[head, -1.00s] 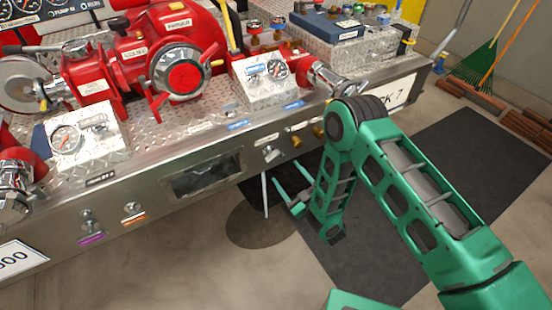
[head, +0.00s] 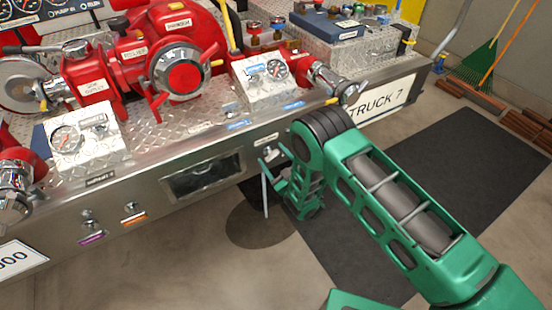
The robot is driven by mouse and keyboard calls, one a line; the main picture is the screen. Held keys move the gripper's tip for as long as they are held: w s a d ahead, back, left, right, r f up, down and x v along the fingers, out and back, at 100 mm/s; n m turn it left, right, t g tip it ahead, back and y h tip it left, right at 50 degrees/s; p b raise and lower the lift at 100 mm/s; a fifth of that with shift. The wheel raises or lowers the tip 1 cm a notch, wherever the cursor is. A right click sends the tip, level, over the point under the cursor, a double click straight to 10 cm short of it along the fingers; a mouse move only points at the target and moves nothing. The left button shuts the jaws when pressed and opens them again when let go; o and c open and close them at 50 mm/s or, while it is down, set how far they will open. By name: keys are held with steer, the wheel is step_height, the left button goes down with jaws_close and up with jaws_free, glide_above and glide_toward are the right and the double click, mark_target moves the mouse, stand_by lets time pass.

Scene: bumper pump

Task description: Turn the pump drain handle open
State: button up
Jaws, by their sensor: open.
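Small chrome handles sit on the front face of the silver bumper. One chrome handle (head: 270,153), below a white label, is right of the dark rectangular opening. A thin pale rod (head: 265,196) hangs down below it. The label is too small to read, so I cannot tell for sure whether this is the pump drain handle. My green gripper (head: 266,172) is open and empty, just below and beside this handle and close to the rod. I cannot tell whether it touches either. My arm hides the bumper face to the right.
Red pump fittings (head: 180,66) and gauge boxes stand on the bumper top. A dark mat (head: 415,165) lies on the open floor at right.

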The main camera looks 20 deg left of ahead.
steer(key=shift+c, duration=0.4)
steer(key=c, duration=1)
steer(key=shift+o, duration=0.2)
steer(key=shift+d, duration=0.4)
steer(key=shift+a, duration=0.3)
steer(key=n, duration=0.5)
steer(key=shift+w+r, duration=0.1)
steer(key=shift+r, duration=0.05)
steer(key=n, duration=0.4)
steer(key=shift+a+r+n, duration=0.1)
steer(key=shift+n, duration=0.3)
steer(key=shift+r+n, duration=0.1)
steer(key=shift+n, duration=1.7)
